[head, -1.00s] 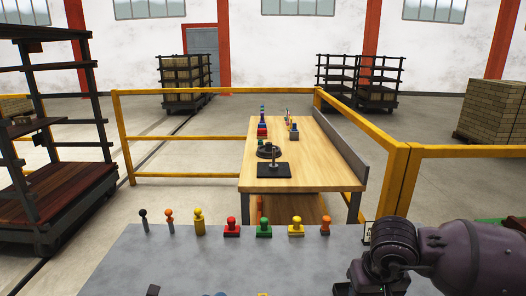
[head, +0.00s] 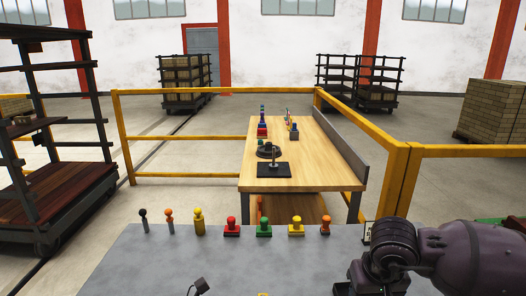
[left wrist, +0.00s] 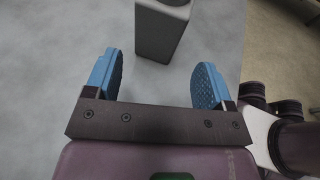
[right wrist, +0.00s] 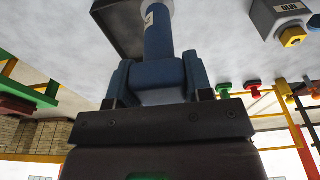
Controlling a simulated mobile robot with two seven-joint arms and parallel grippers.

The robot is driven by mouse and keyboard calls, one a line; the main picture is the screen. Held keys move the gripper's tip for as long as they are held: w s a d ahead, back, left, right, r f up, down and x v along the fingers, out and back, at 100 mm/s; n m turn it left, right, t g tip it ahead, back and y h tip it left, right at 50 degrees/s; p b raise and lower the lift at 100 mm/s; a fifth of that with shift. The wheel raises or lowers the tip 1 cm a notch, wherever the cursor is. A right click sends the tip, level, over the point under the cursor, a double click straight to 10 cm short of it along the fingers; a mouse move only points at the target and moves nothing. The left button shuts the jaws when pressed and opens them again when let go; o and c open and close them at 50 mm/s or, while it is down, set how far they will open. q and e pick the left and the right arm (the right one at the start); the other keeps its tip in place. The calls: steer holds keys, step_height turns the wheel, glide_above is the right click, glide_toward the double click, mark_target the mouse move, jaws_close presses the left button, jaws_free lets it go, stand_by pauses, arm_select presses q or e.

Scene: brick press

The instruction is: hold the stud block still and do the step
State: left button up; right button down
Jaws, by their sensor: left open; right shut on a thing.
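My right gripper (right wrist: 157,82) is shut on a blue tool (right wrist: 158,40), whose round shaft runs up beside a dark grey piece (right wrist: 116,25). In the left wrist view my left gripper (left wrist: 160,82) is open and empty. A grey block (left wrist: 161,32) stands beyond its fingertips, apart from them; I cannot tell if it is the same block.
A row of coloured knobs and stamps, one of them red (head: 231,228), stands along the far edge of the grey table (head: 120,262). Beyond are a wooden bench (head: 300,172) and yellow railings (head: 190,139). The table's left part is clear.

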arm_select(q)
steer(key=shift+b+x, duration=0.6)
steer(key=shift+x, duration=3.15)
arm_select(e)
steer(key=shift+f, duration=1.05)
arm_select(q)
steer(key=c, duration=0.8)
steer(key=shift+c, duration=0.2)
